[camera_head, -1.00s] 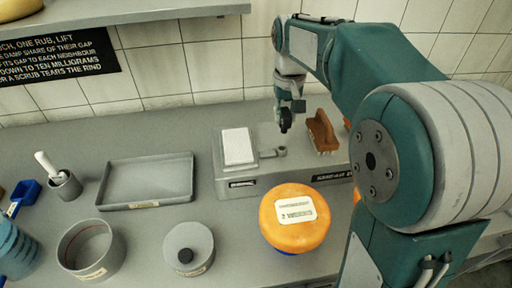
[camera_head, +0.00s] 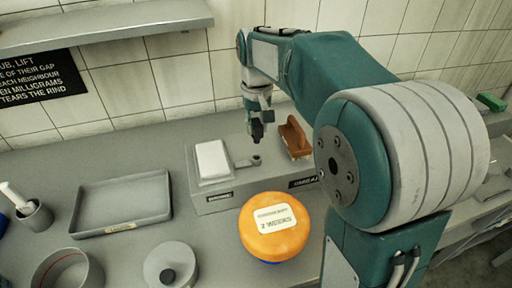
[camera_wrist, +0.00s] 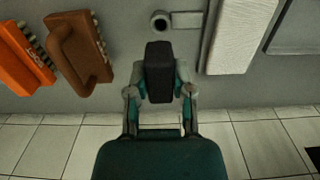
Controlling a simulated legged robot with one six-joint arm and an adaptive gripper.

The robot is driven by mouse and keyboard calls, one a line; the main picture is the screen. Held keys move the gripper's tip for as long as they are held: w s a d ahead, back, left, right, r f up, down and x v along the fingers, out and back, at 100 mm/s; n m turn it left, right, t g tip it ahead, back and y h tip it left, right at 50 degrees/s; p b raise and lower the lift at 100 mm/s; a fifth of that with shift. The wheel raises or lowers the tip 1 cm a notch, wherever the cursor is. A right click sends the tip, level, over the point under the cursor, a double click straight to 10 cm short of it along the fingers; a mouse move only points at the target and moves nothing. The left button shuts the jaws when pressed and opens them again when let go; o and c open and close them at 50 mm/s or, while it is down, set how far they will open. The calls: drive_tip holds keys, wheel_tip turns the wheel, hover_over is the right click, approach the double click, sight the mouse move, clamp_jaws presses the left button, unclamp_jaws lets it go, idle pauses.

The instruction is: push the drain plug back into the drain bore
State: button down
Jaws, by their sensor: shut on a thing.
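My gripper (camera_head: 257,132) is shut on a dark, block-like thing (camera_wrist: 159,72), which I take to be the drain plug; the fingers hide part of it. The gripper points down above the grey washing station (camera_head: 270,188). A small round fitting with a dark hole, seemingly the drain bore (camera_head: 254,160), sits on the station just below the gripper in the head view. In the wrist view the bore (camera_wrist: 160,20) shows just beyond the tip of the held thing, apart from it in the picture. The exact height between them is unclear.
A white pad (camera_head: 212,160) lies left of the bore on the station. A brown brush (camera_head: 294,138) stands to the right, with an orange one (camera_wrist: 22,58) beside it. An orange cheese wheel (camera_head: 273,228) is in front. An empty grey tray (camera_head: 121,207) lies left.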

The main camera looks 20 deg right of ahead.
sight(256, 142)
drive_tip(key=shift+f, duration=2.05)
drive_tip(key=shift+f, duration=1.5)
drive_tip(key=shift+c, duration=2.1)
unclamp_jaws()
wheel_tip(256, 142, up, 11)
drive_tip(key=shift+w+r, duration=0.1)
drive_tip(key=shift+r, duration=0.25)
